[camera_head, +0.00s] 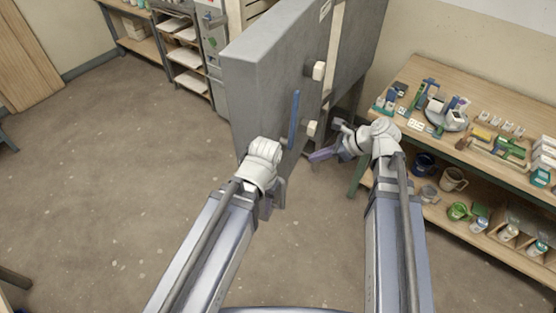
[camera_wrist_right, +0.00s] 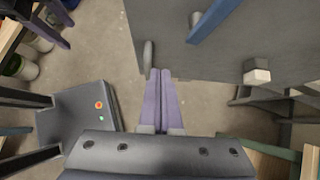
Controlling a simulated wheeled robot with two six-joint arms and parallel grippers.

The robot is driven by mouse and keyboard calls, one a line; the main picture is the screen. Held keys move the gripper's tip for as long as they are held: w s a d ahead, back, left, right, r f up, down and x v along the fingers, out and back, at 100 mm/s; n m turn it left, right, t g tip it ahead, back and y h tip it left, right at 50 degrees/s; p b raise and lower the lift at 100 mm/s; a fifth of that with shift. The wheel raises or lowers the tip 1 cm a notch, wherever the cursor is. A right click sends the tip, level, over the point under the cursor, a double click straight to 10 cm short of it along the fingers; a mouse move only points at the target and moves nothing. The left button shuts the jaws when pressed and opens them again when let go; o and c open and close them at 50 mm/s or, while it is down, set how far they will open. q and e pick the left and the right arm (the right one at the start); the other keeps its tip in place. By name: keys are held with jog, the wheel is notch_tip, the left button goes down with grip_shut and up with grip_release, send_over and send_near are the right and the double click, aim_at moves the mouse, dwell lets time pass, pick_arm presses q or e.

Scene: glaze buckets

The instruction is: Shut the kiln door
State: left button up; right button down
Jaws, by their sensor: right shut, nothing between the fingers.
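The kiln door (camera_head: 275,75) is a thick grey slab, standing swung out toward me in the head view. Its face with the upright blue bar handle (camera_head: 294,120) and two pale-tipped knobs (camera_head: 319,70) is turned to the right. In the right wrist view the door (camera_wrist_right: 290,35) fills the upper right, with the blue handle (camera_wrist_right: 214,18). My right gripper (camera_head: 320,155) is shut and empty, to the right of the handle; its purple fingers (camera_wrist_right: 159,72) sit just below the door in that view. My left gripper (camera_head: 270,205) is low in front of the door edge, its fingers mostly hidden.
A wooden table (camera_head: 410,75) with small tools and pots stands at the right, with mugs (camera_head: 453,179) on its lower shelf. A shelf rack (camera_head: 186,57) stands behind the door's left side. The floor (camera_head: 110,170) at the left is clear.

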jog(key=a+r+b+x, duration=0.1)
jog(key=r+b+x, duration=0.1)
jog(key=b+x, duration=0.5)
jog(key=shift+w+r+x, duration=0.25)
jog(key=shift+w+x, duration=0.05)
jog(key=shift+x, duration=3)
jog(key=shift+a+r, duration=0.1)
jog(key=shift+a, duration=0.15)
